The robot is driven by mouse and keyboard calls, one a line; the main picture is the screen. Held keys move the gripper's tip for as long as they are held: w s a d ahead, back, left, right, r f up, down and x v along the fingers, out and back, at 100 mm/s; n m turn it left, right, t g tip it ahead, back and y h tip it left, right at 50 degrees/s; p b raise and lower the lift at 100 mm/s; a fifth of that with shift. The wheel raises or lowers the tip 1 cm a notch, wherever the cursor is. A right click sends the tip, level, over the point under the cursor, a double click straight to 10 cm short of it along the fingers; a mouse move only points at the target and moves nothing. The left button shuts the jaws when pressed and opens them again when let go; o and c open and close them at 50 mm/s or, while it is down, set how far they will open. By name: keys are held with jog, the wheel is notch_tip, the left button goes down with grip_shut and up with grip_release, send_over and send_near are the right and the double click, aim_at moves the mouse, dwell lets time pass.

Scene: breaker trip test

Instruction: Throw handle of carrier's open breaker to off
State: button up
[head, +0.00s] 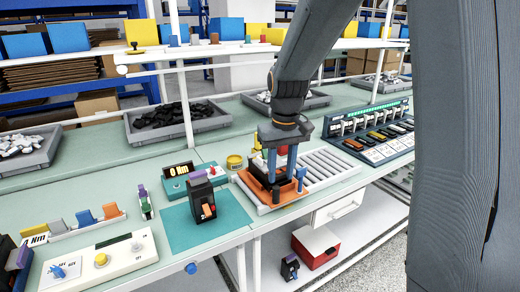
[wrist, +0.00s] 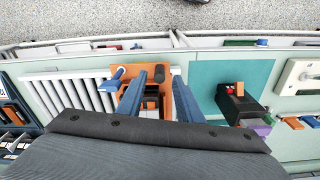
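The orange carrier (head: 247,184) sits at the near-left end of the roller conveyor. In the wrist view the carrier (wrist: 125,72) holds a dark breaker (wrist: 152,102), partly hidden by my fingers; I cannot make out its handle position. A blue knob (wrist: 114,76) stands at the carrier's edge. My gripper (head: 280,168) points down over the carrier. In the wrist view its two blue fingers (wrist: 160,76) are apart, with the carrier's middle and part of the breaker showing between them. I cannot tell whether they touch anything.
A black breaker (head: 202,199) with an orange handle stands on the teal mat (head: 180,234) left of the carrier. A teal meter (head: 180,181) and yellow roll (head: 234,162) stand behind. The conveyor rollers (head: 325,165) are clear. A panel of switches (head: 372,135) stands at right.

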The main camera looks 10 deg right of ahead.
notch_tip(320, 180, up, 6)
jog(key=n+b, duration=0.2)
send_over(266, 157)
jog(key=w, duration=0.1)
jog(key=shift+w+a+g, duration=0.15)
jog(key=shift+g, duration=0.25)
jog(key=shift+w+f+p, duration=0.1)
jog(key=shift+f+p, duration=1.15)
jog(key=shift+f, duration=2.55)
jog(key=shift+c, duration=0.5)
grip_shut()
